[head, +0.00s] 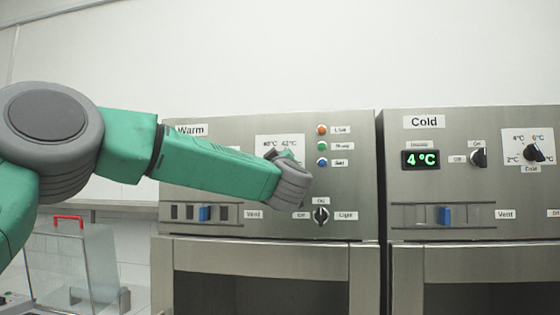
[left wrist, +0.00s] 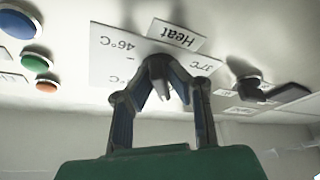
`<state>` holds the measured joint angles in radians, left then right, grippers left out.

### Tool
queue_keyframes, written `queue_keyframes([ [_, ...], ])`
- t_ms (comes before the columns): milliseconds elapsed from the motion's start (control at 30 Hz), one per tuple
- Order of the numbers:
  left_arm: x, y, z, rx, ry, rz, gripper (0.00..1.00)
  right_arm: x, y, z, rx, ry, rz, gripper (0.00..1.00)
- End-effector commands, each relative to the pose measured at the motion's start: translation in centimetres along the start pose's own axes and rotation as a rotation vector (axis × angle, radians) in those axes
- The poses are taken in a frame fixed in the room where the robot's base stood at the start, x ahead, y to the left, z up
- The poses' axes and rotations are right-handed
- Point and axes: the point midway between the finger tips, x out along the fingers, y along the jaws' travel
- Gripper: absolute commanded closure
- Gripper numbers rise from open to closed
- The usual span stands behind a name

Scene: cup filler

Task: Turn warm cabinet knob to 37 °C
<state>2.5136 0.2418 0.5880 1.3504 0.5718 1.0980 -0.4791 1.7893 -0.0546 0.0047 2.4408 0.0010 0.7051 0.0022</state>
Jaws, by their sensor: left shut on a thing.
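The warm cabinet (head: 335,185) is on the left in the head view, with a white temperature plate (head: 265,142) reading 40 °C and 43 °C along its top. My left gripper (head: 284,156) is at this plate, mostly hidden behind my own wrist. In the left wrist view the plate (left wrist: 110,55) is upside down, with 46 °C, 37 °C and a Heat label (left wrist: 172,34). There my left gripper (left wrist: 160,72) is shut on the heat knob (left wrist: 161,92), between its fingertips. The fingers cover much of the knob, so I cannot tell its setting. My right gripper is not in view.
An Off/On/Light knob (head: 321,215) sits below my wrist, and a blue vent slider (head: 205,213) is to its left. Coloured indicators, including a green one (head: 322,146), line the right. The cold cabinet (head: 470,185) stands alongside, its display (head: 421,159) reading 4 °C.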

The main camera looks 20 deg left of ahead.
Motion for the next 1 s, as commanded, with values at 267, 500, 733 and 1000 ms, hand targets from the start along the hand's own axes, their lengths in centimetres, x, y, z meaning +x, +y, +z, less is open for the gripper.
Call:
queue_keyframes([
  [267,0.1,0.2,-0.3,-0.244,0.004,-0.101,1.0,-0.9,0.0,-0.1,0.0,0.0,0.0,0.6],
  [500,0.1,0.2,-0.3,-0.453,0.004,-0.189,1.0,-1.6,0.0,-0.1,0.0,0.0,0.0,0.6],
  [733,0.1,0.2,-0.3,-0.635,0.003,-0.264,1.0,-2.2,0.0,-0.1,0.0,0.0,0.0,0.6],
  [1000,0.1,0.1,-0.2,-0.79,0.003,-0.33,1.0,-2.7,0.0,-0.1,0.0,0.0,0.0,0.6],
])
